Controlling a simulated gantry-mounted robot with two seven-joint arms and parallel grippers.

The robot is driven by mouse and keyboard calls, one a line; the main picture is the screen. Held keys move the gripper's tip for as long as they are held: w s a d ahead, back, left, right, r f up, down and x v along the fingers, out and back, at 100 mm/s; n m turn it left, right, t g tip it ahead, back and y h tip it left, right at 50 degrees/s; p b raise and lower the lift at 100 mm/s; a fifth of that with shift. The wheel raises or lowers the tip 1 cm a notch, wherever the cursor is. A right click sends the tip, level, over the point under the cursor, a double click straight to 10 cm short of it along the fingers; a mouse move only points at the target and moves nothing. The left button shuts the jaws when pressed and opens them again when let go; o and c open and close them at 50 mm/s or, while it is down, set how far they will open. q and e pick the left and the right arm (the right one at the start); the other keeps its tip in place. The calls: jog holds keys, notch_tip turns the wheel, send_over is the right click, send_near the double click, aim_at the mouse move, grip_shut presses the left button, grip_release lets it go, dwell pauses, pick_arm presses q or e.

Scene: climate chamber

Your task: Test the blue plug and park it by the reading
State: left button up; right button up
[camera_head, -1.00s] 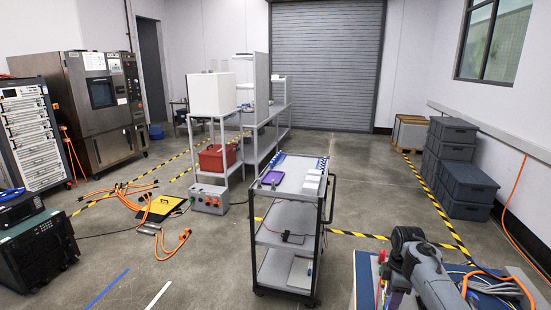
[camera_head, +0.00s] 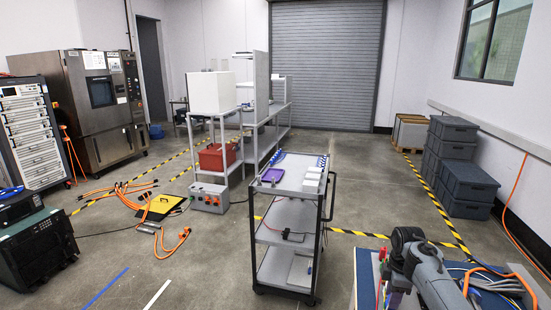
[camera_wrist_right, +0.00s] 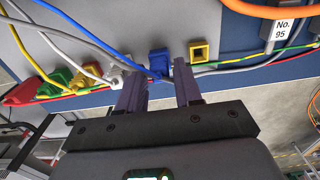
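A blue plug (camera_wrist_right: 158,62) with a blue cable stands at the edge of a grey panel in the right wrist view. My right gripper (camera_wrist_right: 158,76) has its two purple-grey fingers apart, with the plug between and just beyond their tips; a gap shows beside the plug. White (camera_wrist_right: 117,72), yellow (camera_wrist_right: 85,78), green (camera_wrist_right: 54,82) and red (camera_wrist_right: 22,92) plugs stand in a row to its left. A yellow square socket piece (camera_wrist_right: 199,52) is to its right. In the head view my right arm hides most of this work spot. My left gripper is out of view. No reading is legible.
The blue-topped bench (camera_head: 364,280) is at the lower right of the head view, with orange cables across it. A trolley (camera_head: 290,185) stands left of the bench, with floor between.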

grip_shut()
jog(key=shift+r, duration=0.2)
dwell(0.5)
jog(key=shift+r+p, duration=0.15)
jog(key=shift+p, duration=0.2)
jog(key=shift+r+p, duration=0.75)
jog(key=shift+r, duration=0.05)
jog(key=shift+r+p, duration=0.55)
jog(key=shift+r, duration=0.2)
jog(key=shift+r, duration=0.1)
